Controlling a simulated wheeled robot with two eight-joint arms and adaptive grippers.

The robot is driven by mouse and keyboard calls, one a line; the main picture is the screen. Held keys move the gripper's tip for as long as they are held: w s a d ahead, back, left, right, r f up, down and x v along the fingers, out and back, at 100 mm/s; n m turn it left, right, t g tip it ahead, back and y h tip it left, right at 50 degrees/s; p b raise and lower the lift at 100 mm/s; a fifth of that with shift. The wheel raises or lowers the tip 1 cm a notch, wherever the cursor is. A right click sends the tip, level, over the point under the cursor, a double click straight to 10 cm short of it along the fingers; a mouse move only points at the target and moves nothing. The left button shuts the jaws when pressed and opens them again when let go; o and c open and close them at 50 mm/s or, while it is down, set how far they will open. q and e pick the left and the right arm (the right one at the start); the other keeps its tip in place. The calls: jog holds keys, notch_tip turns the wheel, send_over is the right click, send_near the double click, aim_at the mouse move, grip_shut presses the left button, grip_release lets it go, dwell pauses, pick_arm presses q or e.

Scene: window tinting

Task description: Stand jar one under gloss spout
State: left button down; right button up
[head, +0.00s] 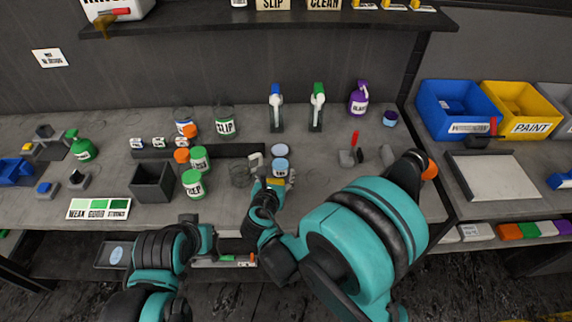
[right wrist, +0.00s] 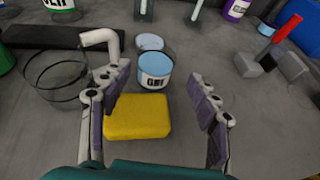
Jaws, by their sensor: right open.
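Two small jars with light-blue tops stand close together on the grey bench; the nearer jar (head: 280,169) shows in the right wrist view (right wrist: 155,72) with a dark label that may read ONE. The other jar (head: 279,151) is just behind it. A white bent pipe (right wrist: 103,42), possibly a spout, is left of the jars. My right gripper (head: 269,183) is open and empty, in front of the nearer jar, its fingers (right wrist: 156,80) either side of a yellow sponge (right wrist: 137,117). My left arm shows at lower left; its gripper's jaws cannot be made out.
A clear empty glass (right wrist: 57,80) stands left of the pipe. Green-labelled jars (head: 193,184) and a dark box (head: 152,182) stand further left. Two bottles on stands (head: 276,106) and a purple spray bottle (head: 358,98) are behind. The bench right of the jars is partly clear.

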aim_at(279, 165)
jog(key=x, duration=0.2)
jog(key=shift+w+f+b, duration=0.15)
jog(key=shift+w+b, duration=0.2)
jog(key=shift+b, duration=0.05)
jog(key=b+x, duration=0.1)
jog(key=x, duration=0.4)
jog(key=shift+w+a, duration=0.1)
jog(key=shift+w, duration=0.1)
jog(key=shift+s+r, duration=0.1)
jog(key=shift+r, duration=0.1)
jog(key=shift+c, duration=1.3)
jog(key=c, duration=0.8)
jog(key=shift+c, duration=0.2)
